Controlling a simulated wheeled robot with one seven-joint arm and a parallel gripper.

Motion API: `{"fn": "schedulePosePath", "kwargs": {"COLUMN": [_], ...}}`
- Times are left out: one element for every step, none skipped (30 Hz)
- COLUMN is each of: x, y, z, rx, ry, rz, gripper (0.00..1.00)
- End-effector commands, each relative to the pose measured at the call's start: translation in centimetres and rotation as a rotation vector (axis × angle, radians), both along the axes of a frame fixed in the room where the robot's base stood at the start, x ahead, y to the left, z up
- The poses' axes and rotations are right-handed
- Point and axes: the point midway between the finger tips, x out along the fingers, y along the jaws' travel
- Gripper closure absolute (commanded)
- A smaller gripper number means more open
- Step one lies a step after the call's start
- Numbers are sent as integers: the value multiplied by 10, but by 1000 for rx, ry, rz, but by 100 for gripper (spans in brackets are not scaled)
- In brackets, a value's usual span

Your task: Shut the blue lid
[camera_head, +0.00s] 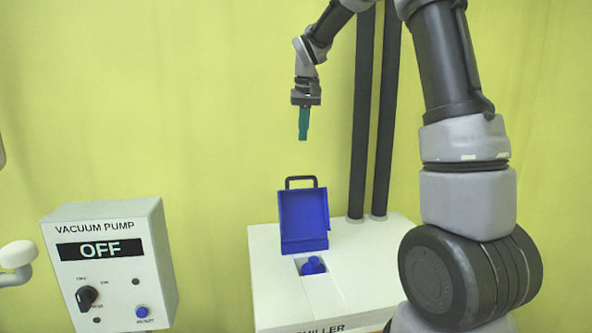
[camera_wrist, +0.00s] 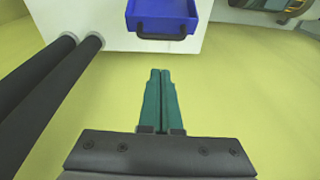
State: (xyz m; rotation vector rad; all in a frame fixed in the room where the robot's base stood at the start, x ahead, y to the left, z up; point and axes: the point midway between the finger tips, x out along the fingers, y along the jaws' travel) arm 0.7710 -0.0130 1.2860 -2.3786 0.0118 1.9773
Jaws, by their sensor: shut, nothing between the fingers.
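The blue lid (camera_head: 303,217) stands open and upright on the white chiller box, with a dark handle (camera_head: 300,181) along its top edge. Below its front edge, a blue knob (camera_head: 313,266) shows in a recess in the box top. My gripper (camera_head: 303,136) points down above the lid, apart from it, with its green fingers together and empty. In the wrist view the shut fingers (camera_wrist: 160,74) are at the middle, and the blue lid (camera_wrist: 162,14) with its dark handle (camera_wrist: 162,37) is at the top, just beyond the fingertips.
The white chiller (camera_head: 272,287) carries two dark vertical pipes (camera_head: 361,130) behind and right of the lid; they also show at left in the wrist view (camera_wrist: 50,80). A vacuum pump box (camera_head: 107,270) reading OFF stands at left. Air around my gripper's left is free.

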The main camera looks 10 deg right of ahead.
Motion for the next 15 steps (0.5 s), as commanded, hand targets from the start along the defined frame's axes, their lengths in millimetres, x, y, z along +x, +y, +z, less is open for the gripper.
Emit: {"fn": "schedulePosePath", "kwargs": {"x": [13,19,25,29,32,35,37,38,39,39,39,40,40,41,41], "y": [4,6,7,8,9,10,10,10,10,10,10,10,10,10,10], "z": [-12,-16,-22,-25,-28,-31,-33,-34,-37,-39,-42,-47,-51,-56,-64], "rx": [-9,-14,-20,-24,-26,-29,-30,-32,-33,-33,-33,-33,-33,-33,-34], "ry": [18,26,34,40,43,48,50,51,53,54,54,54,55,55,55], "rz": [12,17,24,27,30,32,33,35,36,36,36,36,36,36,35], "gripper": [100,100,100,100,100,100,100,100,100,100,100,100,100,100,100]}}
